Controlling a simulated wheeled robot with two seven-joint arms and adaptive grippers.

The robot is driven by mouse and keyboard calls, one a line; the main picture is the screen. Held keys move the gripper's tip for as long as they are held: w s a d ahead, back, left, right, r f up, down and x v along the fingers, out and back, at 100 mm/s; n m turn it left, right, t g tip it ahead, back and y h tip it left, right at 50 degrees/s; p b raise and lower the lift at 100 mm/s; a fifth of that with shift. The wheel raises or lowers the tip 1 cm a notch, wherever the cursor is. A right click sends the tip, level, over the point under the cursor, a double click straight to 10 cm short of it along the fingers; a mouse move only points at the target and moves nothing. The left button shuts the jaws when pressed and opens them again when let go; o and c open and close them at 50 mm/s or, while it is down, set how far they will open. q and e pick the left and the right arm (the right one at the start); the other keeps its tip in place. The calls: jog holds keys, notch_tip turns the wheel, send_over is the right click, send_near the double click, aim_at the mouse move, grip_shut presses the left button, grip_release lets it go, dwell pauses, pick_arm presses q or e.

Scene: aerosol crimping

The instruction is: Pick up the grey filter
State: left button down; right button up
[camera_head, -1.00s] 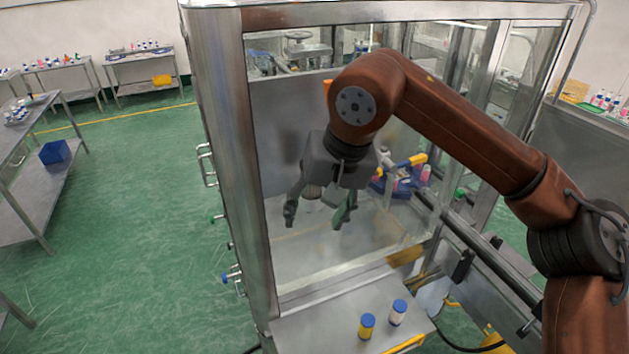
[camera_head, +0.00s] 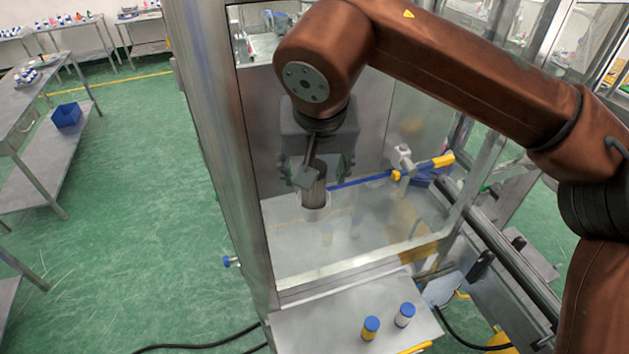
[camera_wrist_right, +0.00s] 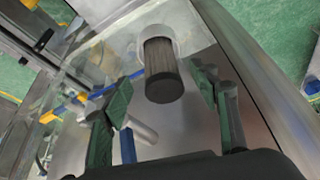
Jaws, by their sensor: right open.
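The grey filter (camera_head: 314,186) is a dark ribbed cylinder set in a pale round holder (camera_head: 314,212) inside the metal cabinet. My right gripper (camera_head: 316,182) is over it, with its fingers open and spread to either side. In the right wrist view the filter (camera_wrist_right: 162,72) stands between the two green-padded fingers (camera_wrist_right: 160,100) of the gripper, with visible gaps on both sides. The upper part of the filter is partly hidden by the gripper in the head view. My left gripper does not show in either view.
A blue and yellow hinged part (camera_head: 420,170) lies at the right inside the cabinet. The cabinet's metal frame (camera_head: 215,120) stands close on the left.

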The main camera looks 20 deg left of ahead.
jog(key=shift+p+x, duration=0.45)
jog(key=shift+x, duration=0.4)
jog(key=shift+w+a+f+p, duration=0.15)
jog(key=shift+w+f+p, duration=0.2)
jog(key=shift+w+f, duration=0.2)
jog(key=shift+x, duration=1.15)
jog(key=shift+s+f, duration=0.1)
jog(key=shift+s, duration=0.1)
jog(key=shift+w, duration=0.15)
jog(key=c, duration=0.4)
jog(key=shift+a, duration=0.1)
jog(key=c, duration=0.8)
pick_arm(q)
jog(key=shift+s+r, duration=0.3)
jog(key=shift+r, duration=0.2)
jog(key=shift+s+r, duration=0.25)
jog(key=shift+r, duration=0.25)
pick_arm(e)
jog(key=shift+c, duration=0.5)
